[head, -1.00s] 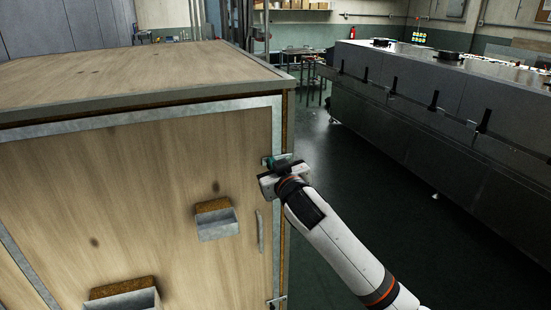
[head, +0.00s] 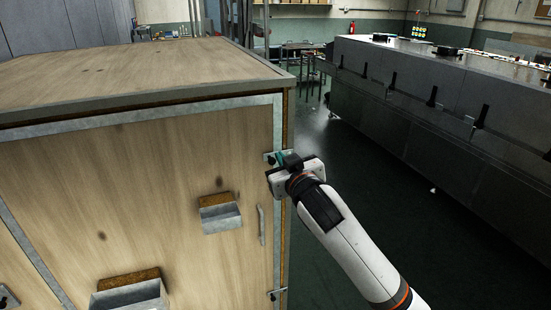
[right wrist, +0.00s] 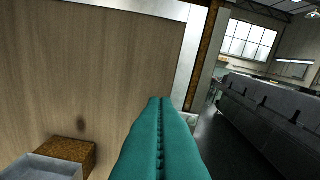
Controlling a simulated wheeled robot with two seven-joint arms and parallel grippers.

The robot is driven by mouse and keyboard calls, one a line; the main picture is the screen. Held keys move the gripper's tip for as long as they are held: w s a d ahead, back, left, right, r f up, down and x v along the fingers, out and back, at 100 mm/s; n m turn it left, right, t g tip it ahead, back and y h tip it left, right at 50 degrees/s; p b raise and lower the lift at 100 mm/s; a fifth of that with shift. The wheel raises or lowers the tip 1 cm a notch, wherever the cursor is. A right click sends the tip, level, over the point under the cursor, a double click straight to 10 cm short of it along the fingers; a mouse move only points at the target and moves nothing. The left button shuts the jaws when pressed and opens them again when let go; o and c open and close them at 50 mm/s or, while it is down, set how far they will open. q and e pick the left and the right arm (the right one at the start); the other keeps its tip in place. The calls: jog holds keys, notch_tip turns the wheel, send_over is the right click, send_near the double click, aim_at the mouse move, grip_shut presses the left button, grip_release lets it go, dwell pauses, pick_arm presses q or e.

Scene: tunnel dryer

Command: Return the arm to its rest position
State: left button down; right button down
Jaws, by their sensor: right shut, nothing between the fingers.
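My right arm comes in from the lower right in the head view. Its gripper (head: 280,158) is at the right edge of the wooden cabinet door (head: 130,190), near a metal latch plate (head: 269,158) on the frame. In the right wrist view its two teal fingers (right wrist: 160,102) lie closed together with nothing between them. The door panel (right wrist: 90,60) fills the left of that view. The door looks closed against its metal frame. Whether the fingertips touch the latch plate I cannot tell. My left gripper is not in view.
Metal boxes (head: 220,217) and a vertical handle (head: 261,225) stick out from the door. A long grey machine (head: 430,110) stands at the right. Dark open floor (head: 355,170) lies between cabinet and machine. A table (head: 300,48) stands at the back.

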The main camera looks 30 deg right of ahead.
jog(key=shift+v, duration=1.95)
notch_tip(320, 180, down, 34)
jog(key=w+d+g+y, duration=0.1)
jog(key=w+g+y, duration=0.15)
jog(key=g, duration=0.35)
jog(key=s+a+f+n+g, duration=0.1)
jog(key=s+f+g, duration=0.1)
jog(key=s+f, duration=0.65)
jog(key=s+a+f+n+g, duration=0.1)
jog(key=s+a+f+g, duration=0.15)
jog(key=f, duration=1.15)
jog(key=s+a+f+g, duration=0.1)
jog(key=s+a+f, duration=0.1)
jog(key=s+f, duration=0.4)
jog(key=s+a+f+g+y, duration=0.1)
jog(key=s+f, duration=0.5)
jog(key=s, duration=1.1)
jog(key=s+a+f+n+g+b, duration=0.1)
jog(key=s+a+f+g, duration=0.2)
jog(key=s, duration=0.9)
notch_tip(320, 180, down, 3)
jog(key=shift+s+a+f+y, duration=0.1)
jog(key=shift+s+a+y, duration=0.2)
jog(key=shift+a, duration=0.8)
jog(key=shift+w, duration=0.1)
